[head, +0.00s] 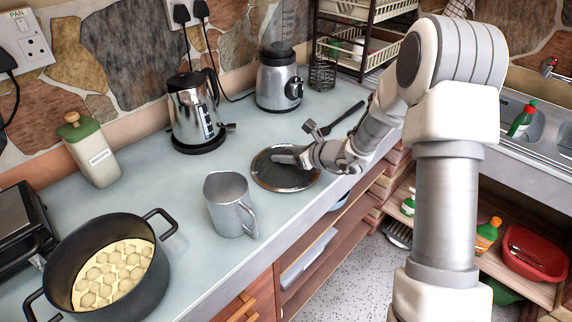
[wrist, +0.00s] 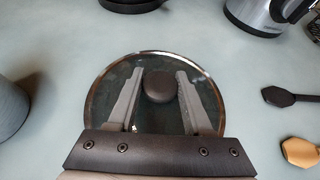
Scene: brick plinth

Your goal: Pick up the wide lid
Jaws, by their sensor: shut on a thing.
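The wide lid (head: 268,181) is a round dark glass disc with a metal rim, lying on the worktop near its front edge. It fills the middle of the wrist view (wrist: 108,82), with a dark round knob (wrist: 160,84) at its centre. My gripper (head: 282,158) reaches over the lid from the right. In the wrist view its two fingers (wrist: 160,76) stand on either side of the knob, shut on it. The lid looks flat on the worktop; I cannot tell whether it is lifted at all. The near part of the lid is hidden behind my gripper.
A metal mug (head: 228,206) stands just left of the lid. A black pot (head: 150,280) is at the front left. A kettle (head: 193,112) and a blender (head: 278,83) stand behind. A black utensil (head: 346,114) lies to the right. The worktop edge is close in front.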

